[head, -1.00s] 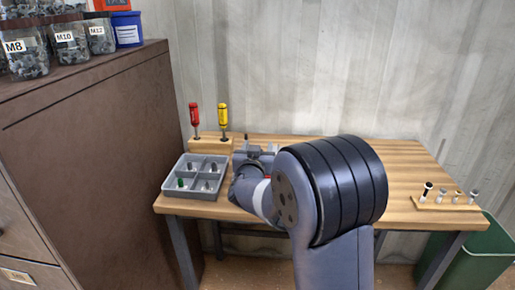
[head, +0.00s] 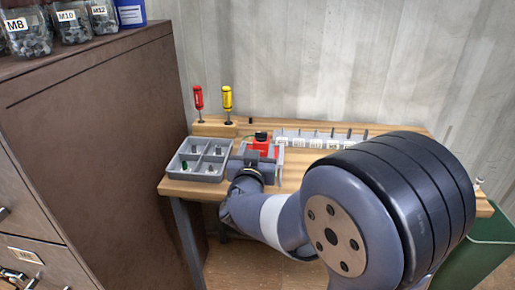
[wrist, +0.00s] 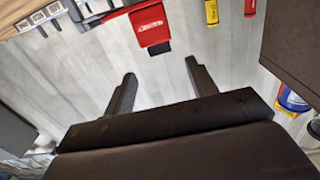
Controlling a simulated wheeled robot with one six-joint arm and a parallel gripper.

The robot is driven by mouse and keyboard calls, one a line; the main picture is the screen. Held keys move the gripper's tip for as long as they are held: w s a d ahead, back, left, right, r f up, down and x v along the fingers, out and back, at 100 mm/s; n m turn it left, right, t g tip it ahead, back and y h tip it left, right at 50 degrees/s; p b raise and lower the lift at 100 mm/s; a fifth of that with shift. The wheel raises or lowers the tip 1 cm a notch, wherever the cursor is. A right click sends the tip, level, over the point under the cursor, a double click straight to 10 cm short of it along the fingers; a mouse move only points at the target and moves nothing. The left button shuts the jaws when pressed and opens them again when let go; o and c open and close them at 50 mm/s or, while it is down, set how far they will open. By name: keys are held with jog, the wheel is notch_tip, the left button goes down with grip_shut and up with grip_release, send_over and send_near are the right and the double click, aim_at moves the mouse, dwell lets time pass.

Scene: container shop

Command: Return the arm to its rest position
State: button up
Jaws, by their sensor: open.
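My gripper (wrist: 160,82) is open in the wrist view, with two dark fingers spread and nothing between them. Beyond them are the pale wall and, higher in the picture, a red block with a black end (wrist: 152,25). In the head view my arm reaches from the lower right toward the left part of the wooden workbench (head: 185,187). Its wrist end is beside a grey device and the red block (head: 262,146). The fingers cannot be made out there.
A grey divided tray (head: 181,172) with small parts is left of my wrist. Red (head: 198,100) and yellow (head: 227,100) screwdrivers stand behind it. Labelled bins (head: 310,141) line the bench's back. A brown cabinet (head: 95,140) fills the left; a green bin (head: 485,240) is at right.

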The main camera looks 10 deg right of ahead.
aim_at(261, 134)
jog(key=x, duration=1.1)
jog(key=shift+s, duration=0.1)
jog(key=shift+s, duration=0.1)
